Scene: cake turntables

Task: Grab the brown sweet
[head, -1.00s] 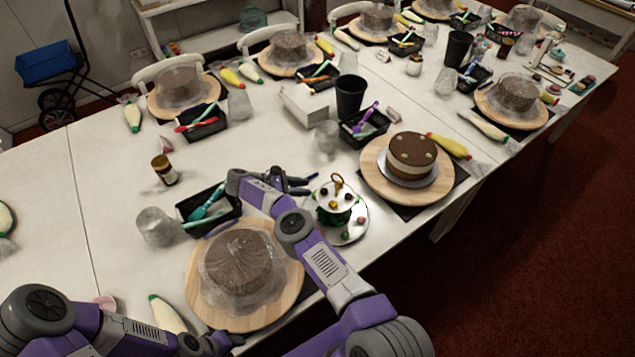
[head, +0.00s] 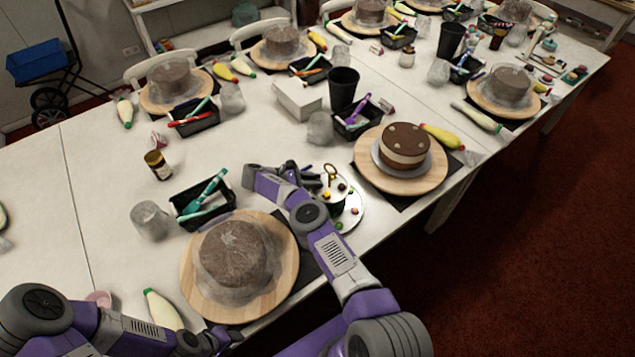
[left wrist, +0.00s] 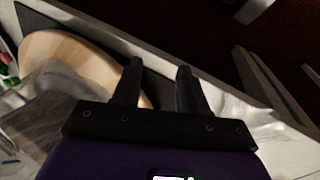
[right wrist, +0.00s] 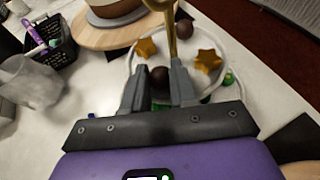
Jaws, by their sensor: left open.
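A brown round sweet (right wrist: 159,76) lies on the upper plate of a sweet stand (head: 341,182), between the open fingertips of my right gripper (right wrist: 156,82) in the right wrist view. Whether the fingers touch it I cannot tell. A second brown sweet (right wrist: 183,28) lies farther back, beyond the stand's gold handle (right wrist: 171,30), with orange stars (right wrist: 208,60) near it. In the head view my right gripper (head: 314,178) is at the stand's left side and partly hides it. My left gripper (left wrist: 158,82) is open and empty, low over the table's front edge near a wooden board.
A wrapped brown cake (head: 237,258) stands on a wooden board left of my right arm. An uncovered cake (head: 405,146) stands right of the stand. A black basket (head: 203,199), clear cup (head: 150,220) and black cup (head: 343,89) are around. The table's left part is mostly clear.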

